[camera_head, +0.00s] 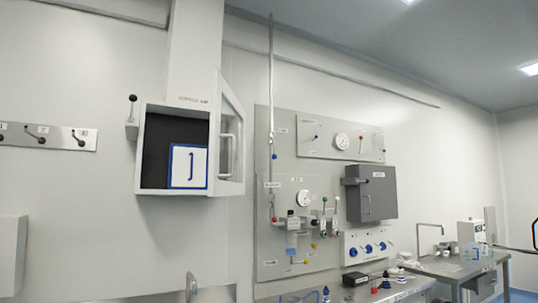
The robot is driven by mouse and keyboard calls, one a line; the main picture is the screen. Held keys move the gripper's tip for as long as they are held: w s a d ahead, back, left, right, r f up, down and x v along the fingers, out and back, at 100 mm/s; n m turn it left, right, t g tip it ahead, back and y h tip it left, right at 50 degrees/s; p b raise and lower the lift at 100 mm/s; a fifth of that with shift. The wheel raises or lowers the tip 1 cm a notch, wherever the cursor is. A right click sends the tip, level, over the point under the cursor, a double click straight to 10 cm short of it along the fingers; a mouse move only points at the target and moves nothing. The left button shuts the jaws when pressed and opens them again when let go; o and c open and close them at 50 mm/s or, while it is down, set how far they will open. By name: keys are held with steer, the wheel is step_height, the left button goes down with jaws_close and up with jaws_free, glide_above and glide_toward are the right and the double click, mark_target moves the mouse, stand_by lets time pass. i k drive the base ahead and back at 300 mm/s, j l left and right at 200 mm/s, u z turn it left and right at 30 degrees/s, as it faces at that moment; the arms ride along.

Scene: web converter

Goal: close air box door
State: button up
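A white wall box (142,160) hangs on the left wall, with a small label above it that is too small to read for certain. I take it to be the air box. Its front is open and shows a dark inside with a white, blue-edged panel (188,167). Its door (235,120) stands swung out at the right side, with a white vertical handle (227,155). My gripper is not in view.
A black-knobbed lever (132,110) is at the box's left. A hook rail (60,136) is further left. At right, a grey panel (275,230) carries gauges, valves and a shut grey box (378,194). Steel benches (450,268) stand below. The wall beneath the white box looks mostly clear.

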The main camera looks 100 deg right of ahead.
mark_target(220, 89)
steer(key=z, duration=2.3)
steer(key=k+l+z, duration=0.2)
steer(key=k+z, duration=0.15)
steer(key=k+l+z, duration=0.3)
steer(key=i+l, duration=0.6)
steer(key=i, duration=0.2)
